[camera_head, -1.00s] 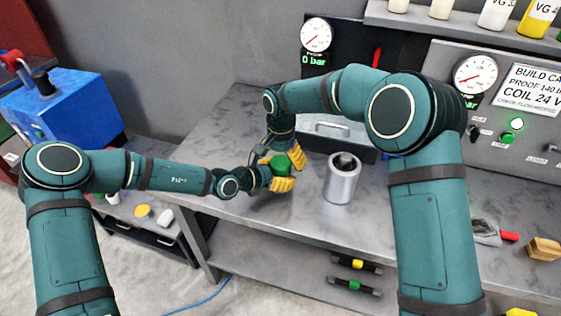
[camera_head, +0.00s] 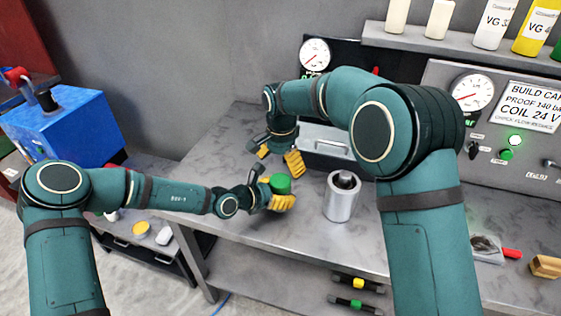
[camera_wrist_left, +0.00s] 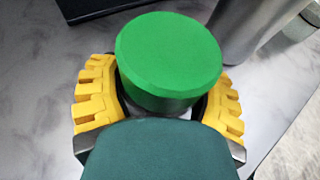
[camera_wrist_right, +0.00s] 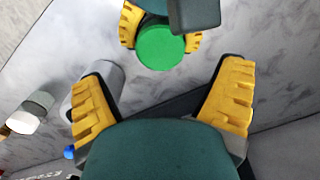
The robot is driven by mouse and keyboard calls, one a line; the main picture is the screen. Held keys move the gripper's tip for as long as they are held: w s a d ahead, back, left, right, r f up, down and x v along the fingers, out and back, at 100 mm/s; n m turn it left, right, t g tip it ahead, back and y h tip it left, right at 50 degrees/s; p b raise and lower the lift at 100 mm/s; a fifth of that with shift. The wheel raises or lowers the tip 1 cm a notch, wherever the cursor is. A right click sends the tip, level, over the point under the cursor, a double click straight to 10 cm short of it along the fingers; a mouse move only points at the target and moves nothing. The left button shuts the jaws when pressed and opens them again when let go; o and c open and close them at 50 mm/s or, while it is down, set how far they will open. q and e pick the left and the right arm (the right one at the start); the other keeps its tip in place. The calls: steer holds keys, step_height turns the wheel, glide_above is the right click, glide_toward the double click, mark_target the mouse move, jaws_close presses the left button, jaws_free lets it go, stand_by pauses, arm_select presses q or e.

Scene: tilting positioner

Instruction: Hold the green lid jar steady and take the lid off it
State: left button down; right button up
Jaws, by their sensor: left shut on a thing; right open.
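The jar's green lid (camera_head: 281,183) shows in the head view, on top of the jar held by my left gripper (camera_head: 280,200). In the left wrist view the green lid (camera_wrist_left: 168,55) sits on the jar (camera_wrist_left: 160,105), whose body shows only as a thin strip below it. My left gripper's yellow fingers (camera_wrist_left: 160,100) are shut around the jar under the lid. In the right wrist view the lid (camera_wrist_right: 160,47) lies beyond the fingertips. My right gripper (camera_head: 278,157) is open and empty, above and behind the lid, apart from it; its spread fingers (camera_wrist_right: 164,95) show clearly.
A metal cylinder (camera_head: 341,197) stands on the grey bench (camera_head: 385,213) right of the jar. A drawer-like unit with a handle (camera_head: 325,146) is behind. A gauge panel (camera_head: 490,110) and bottle shelf (camera_head: 455,42) stand at the back right. The bench's front edge is near my left gripper.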

mark_target(280, 179)
steer(key=shift+f, duration=3.05)
steer(key=c, duration=1.3)
steer(key=shift+n, duration=1.7)
steer(key=o, duration=1.3)
steer(key=shift+c, duration=0.2)
